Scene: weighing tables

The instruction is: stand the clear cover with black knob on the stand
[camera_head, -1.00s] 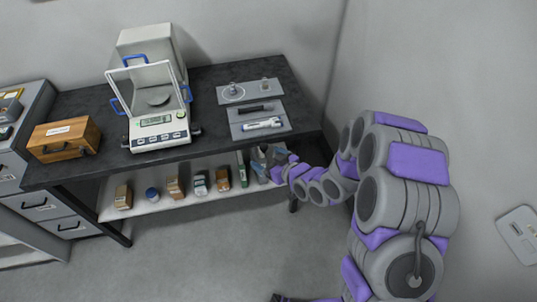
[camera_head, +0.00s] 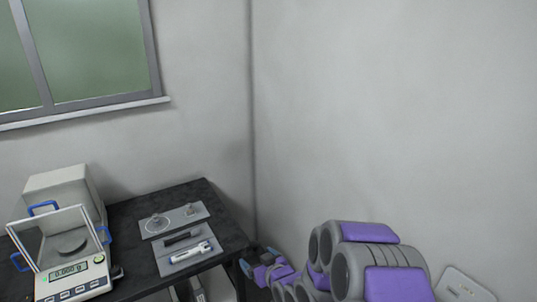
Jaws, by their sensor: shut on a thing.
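My gripper (camera_head: 257,268) is low beside the right end of the dark bench, below its top. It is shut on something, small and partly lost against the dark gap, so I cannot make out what. A round clear piece with a small upright part (camera_head: 157,223) stands on the grey mat at the back of the bench. A smaller upright piece (camera_head: 189,209) stands to its right on the same mat. I cannot tell for sure which thing is the clear cover with black knob or which is the stand.
A balance (camera_head: 72,272) with a clear shield and blue handles stands at the left. A front mat (camera_head: 206,258) holds a dark bar and a white tool. The bench top (camera_head: 130,207) has bare room between balance and mats. A wall rises close on the right.

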